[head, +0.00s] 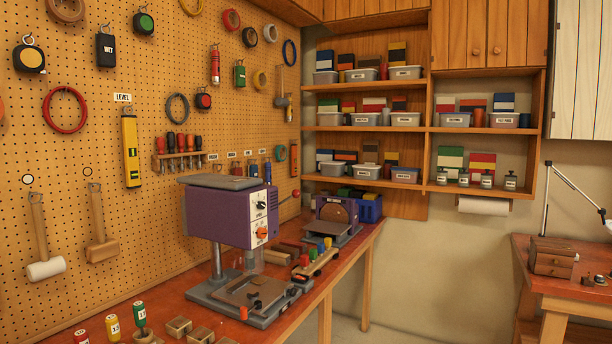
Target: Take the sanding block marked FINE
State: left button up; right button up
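I cannot make out a sanding block marked FINE. Several small wooden blocks or cups (178,326) stand at the front edge of the red-topped workbench (345,262); no marking on them is readable. Wooden pieces (287,250) lie behind the drill press; I cannot tell what they are. Neither of my grippers is in view.
A purple drill press (218,215) stands on the bench, with a disc sander (336,212) and blue crate (369,208) behind. Tools hang on the pegboard (150,215). Shelves (375,129) hold labelled bins. A second table (575,279) is at right, with open floor between.

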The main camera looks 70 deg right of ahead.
aim_at(252, 170)
jog(key=z, duration=1.85)
jog(key=i+l+u, duration=0.1)
jog(key=u, duration=0.35)
jog(key=l+u, duration=0.3)
jog(key=u, duration=0.2)
jog(key=l+u, duration=0.25)
jog(key=u, duration=0.2)
jog(key=l+u, duration=0.15)
jog(key=l, duration=0.35)
jog(key=k+l+u, duration=0.15)
jog(key=l, duration=0.3)
jog(key=l+u, duration=0.15)
jog(key=l, duration=0.3)
jog(key=k+l+u, duration=0.1)
jog(key=l, duration=0.35)
jog(key=k+l+u, duration=0.15)
jog(key=l, duration=0.3)
jog(key=k+l+u, duration=0.15)
jog(key=l, duration=0.3)
